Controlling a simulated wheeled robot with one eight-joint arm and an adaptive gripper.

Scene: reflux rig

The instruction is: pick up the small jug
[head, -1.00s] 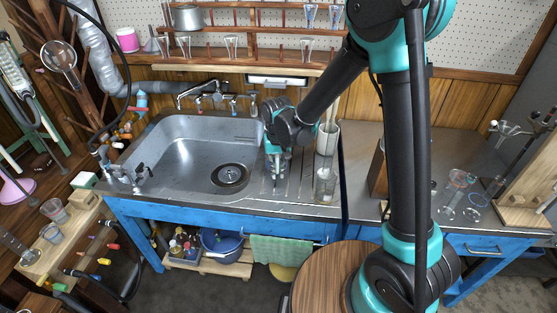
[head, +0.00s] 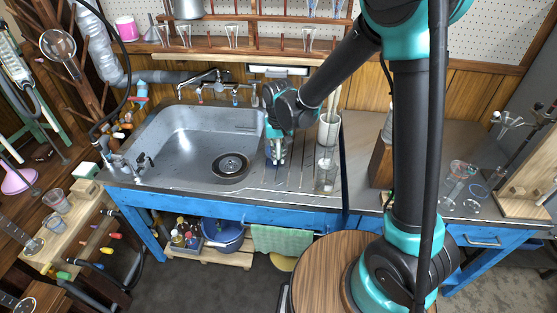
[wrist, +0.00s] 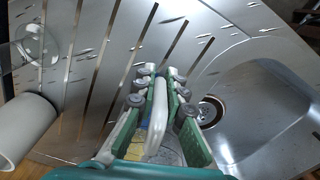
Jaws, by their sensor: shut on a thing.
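The small jug shows in the wrist view as a pale, rounded handle (wrist: 160,105) between the two green fingers of my gripper (wrist: 162,92). The fingers are shut on it. Most of the jug's body is hidden behind the fingers and the wrist. In the head view my gripper (head: 276,158) points down over the ribbed drainboard (head: 300,172), just right of the sink basin. There the jug is too small and covered to make out clearly. I cannot tell whether it touches the drainboard.
A clear glass beaker (head: 326,176) and a pale cylinder (head: 328,130) stand right of my gripper on the drainboard. The basin (head: 190,145) with its drain (head: 231,166) is open to the left. Taps (head: 215,90) stand behind. Glassware (head: 458,180) stands on the right counter.

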